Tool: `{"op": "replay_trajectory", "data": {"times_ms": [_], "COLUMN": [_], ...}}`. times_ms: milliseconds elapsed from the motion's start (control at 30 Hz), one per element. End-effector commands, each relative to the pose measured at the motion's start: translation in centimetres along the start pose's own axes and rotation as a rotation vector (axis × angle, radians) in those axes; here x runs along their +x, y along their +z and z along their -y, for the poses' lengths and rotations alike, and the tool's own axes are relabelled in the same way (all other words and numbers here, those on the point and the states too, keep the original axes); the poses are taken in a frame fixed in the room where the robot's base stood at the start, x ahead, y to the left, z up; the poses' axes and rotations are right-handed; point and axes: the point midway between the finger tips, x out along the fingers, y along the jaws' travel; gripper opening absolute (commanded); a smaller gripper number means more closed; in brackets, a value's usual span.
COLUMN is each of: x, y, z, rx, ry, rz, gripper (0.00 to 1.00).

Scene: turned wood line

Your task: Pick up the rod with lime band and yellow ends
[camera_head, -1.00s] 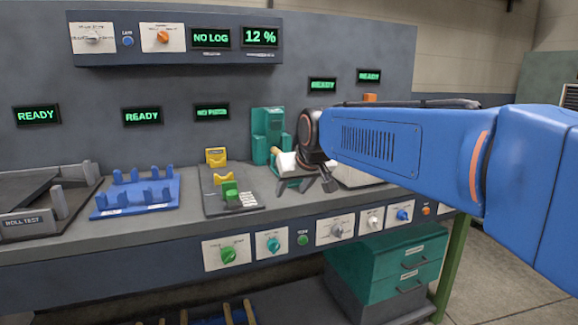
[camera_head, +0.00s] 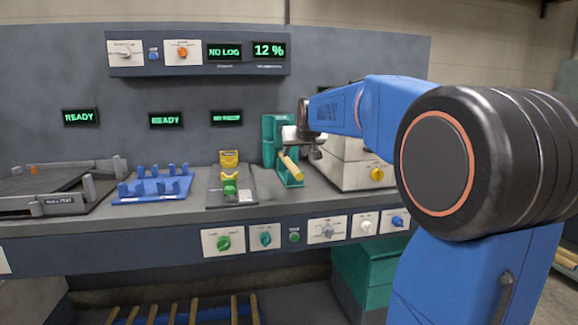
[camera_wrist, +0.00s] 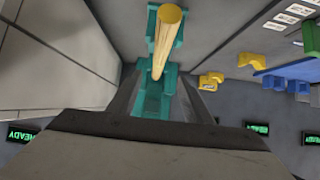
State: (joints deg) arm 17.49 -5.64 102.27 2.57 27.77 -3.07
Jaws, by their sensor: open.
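A pale wooden rod with a yellowish end (camera_head: 290,163) leans in the teal stand (camera_head: 269,142) at the back of the bench. In the wrist view the rod (camera_wrist: 167,35) points towards the camera, with the teal stand (camera_wrist: 153,99) behind it. No lime band can be made out on it. My gripper (camera_wrist: 158,78) is open and empty, its dark fingers on either side of the stand in that view. In the head view my gripper is small and partly hidden beside the stand; whether it touches the rod cannot be told.
A grey-white machine (camera_head: 350,168) stands close right of the stand. To the left are a yellow-and-green fixture (camera_head: 230,187), a blue rack (camera_head: 150,188) and a roll-test tray (camera_head: 60,205). Several rods (camera_head: 235,310) stand below the bench. A teal drawer cabinet (camera_head: 362,280) is under it.

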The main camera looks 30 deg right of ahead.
Motion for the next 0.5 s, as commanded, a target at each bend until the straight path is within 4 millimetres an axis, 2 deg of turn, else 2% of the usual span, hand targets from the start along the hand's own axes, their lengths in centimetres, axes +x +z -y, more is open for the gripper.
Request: {"op": "replay_trajectory", "data": {"times_ms": [100, 233, 500], "x": [2.3, 4.2, 5.8], "y": [0.1, 0.1, 0.1], "z": [0.0, 0.0, 0.0], "rx": [0.000, 0.000, 0.000], "ry": [0.000, 0.000, 0.000], "rz": [0.002, 0.001, 0.000], "gripper": [0.45, 0.45, 0.45]}}
